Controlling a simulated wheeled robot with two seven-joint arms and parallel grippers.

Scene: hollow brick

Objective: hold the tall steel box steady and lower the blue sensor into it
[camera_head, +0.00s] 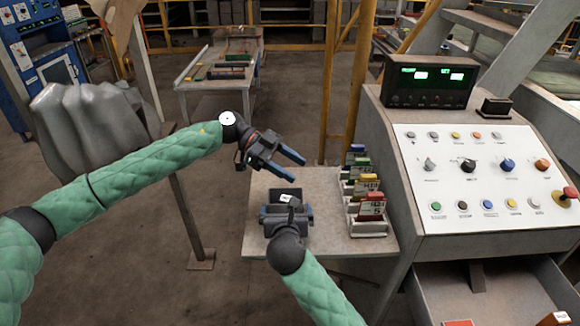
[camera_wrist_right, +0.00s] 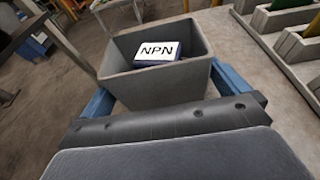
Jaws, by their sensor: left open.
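The grey steel box (camera_head: 274,196) stands open-topped on the small table in the head view. It fills the middle of the right wrist view (camera_wrist_right: 165,91). The blue sensor (camera_wrist_right: 156,53), with a white NPN label, is inside the box below the rim; its label also shows in the head view (camera_head: 287,198). The sensor's lower part is hidden by the near wall. My right gripper (camera_head: 287,213) is shut on the box, its blue fingers against both sides (camera_wrist_right: 165,97). My left gripper (camera_head: 297,169) is open and empty, above and behind the box.
A rack (camera_head: 368,228) with several coloured, labelled pieces stands at the table's right side. The control console (camera_head: 470,180) rises just beyond it. The small table (camera_head: 335,240) is bare between box and rack. A longer table (camera_head: 205,98) stands farther back.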

